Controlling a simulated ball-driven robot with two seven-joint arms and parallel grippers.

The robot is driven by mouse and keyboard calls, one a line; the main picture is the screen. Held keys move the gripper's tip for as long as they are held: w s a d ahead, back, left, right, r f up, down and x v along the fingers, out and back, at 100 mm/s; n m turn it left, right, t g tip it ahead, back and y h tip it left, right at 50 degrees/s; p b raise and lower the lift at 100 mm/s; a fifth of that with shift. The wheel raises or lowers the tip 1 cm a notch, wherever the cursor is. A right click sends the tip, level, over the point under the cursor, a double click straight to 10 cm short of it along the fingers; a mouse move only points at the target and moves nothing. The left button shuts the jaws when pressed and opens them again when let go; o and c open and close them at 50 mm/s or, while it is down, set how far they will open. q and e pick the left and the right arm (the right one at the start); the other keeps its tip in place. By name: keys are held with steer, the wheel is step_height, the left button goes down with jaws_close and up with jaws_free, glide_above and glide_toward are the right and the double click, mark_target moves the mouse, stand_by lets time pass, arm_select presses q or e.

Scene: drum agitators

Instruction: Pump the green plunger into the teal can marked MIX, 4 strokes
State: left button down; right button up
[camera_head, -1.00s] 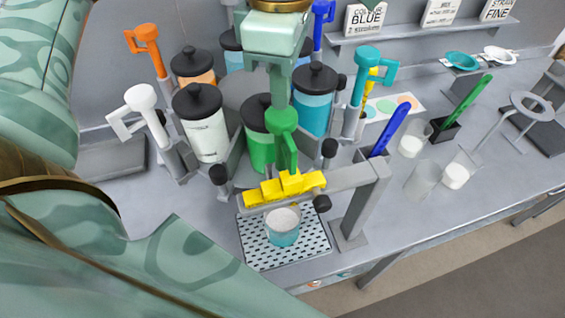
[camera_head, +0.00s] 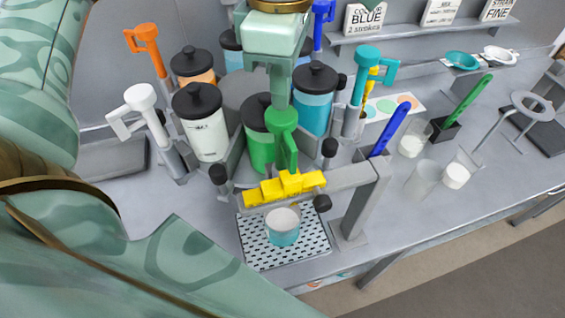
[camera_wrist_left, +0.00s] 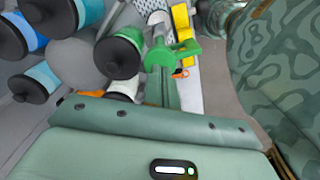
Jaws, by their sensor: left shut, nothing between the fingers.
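The green plunger (camera_head: 282,122) stands at the front of the carousel, before a green canister (camera_head: 262,150) with a black lid. My left gripper (camera_head: 279,100) is shut and empty, with its fingertips at the top of the plunger, apparently touching it. In the left wrist view the green plunger (camera_wrist_left: 173,55) shows just beyond the closed fingers (camera_wrist_left: 160,85). The teal can (camera_head: 284,234) stands upright below the yellow stepped piece, with a pale inside. Its marking cannot be read. My right gripper is not in view.
The can stands on a perforated drip tray (camera_head: 258,245). A grey bracket (camera_head: 362,205) with the yellow stepped piece (camera_head: 285,187) spans above it. White (camera_head: 142,98), orange (camera_head: 146,40) and teal (camera_head: 367,62) plungers surround the carousel. Clear cups (camera_head: 423,178) stand at the right.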

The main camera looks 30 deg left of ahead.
arm_select(q)
steer(key=shift+f+b, duration=1.05)
steer(key=shift+f, duration=0.4)
steer(key=shift+r, duration=0.1)
steer(key=shift+r+p, duration=1.3)
steer(key=shift+r, duration=0.2)
steer(key=shift+f, duration=0.15)
